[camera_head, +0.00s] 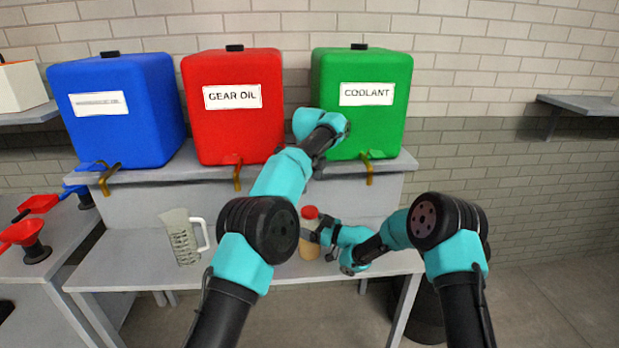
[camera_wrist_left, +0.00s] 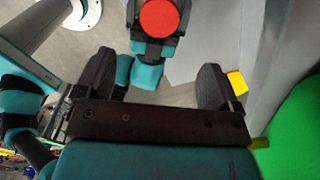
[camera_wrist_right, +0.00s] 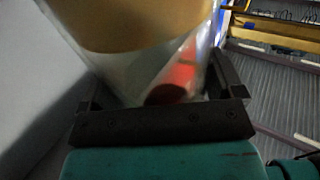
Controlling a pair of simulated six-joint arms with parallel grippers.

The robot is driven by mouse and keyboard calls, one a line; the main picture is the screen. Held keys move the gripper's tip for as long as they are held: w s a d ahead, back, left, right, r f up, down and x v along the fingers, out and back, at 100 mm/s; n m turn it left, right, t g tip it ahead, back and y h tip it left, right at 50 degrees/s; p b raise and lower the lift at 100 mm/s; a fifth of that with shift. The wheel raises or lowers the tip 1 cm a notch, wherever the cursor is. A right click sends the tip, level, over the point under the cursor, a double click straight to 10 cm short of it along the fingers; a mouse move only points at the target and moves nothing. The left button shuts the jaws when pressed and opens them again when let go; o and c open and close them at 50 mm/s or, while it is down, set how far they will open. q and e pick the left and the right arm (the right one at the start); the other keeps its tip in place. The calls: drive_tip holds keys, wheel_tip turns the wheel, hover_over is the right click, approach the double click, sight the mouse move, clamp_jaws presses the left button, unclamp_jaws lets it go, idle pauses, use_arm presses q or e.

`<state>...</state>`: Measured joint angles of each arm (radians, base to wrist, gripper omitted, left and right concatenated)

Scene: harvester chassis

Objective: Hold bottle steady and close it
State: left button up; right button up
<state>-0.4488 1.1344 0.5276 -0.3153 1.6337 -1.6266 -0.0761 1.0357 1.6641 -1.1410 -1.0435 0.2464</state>
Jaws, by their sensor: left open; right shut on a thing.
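The bottle (camera_head: 309,247), with a red cap (camera_head: 310,212) on top and amber contents, stands upright on the lower bench. My right gripper (camera_head: 322,236) is shut on the bottle's side; in the right wrist view the clear bottle (camera_wrist_right: 130,65) fills the space between the fingers (camera_wrist_right: 160,80). My left gripper (camera_wrist_left: 157,70) is open and empty. In the left wrist view the round red cap (camera_wrist_left: 158,18) shows beyond the fingertips, apart from them. Whether the cap sits tight cannot be told.
A clear measuring jug (camera_head: 182,240) stands left on the bench (camera_head: 130,262). Blue (camera_head: 120,135), red (camera_head: 232,130) and green (camera_head: 360,125) tanks with taps stand on the shelf behind. Red funnels (camera_head: 25,232) are at far left.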

use_arm(q)
drive_tip(key=shift+r, duration=0.6)
use_arm(e)
drive_tip(key=o, duration=1.5)
drive_tip(key=v, duration=1.7)
drive_tip(key=shift+d, duration=0.15)
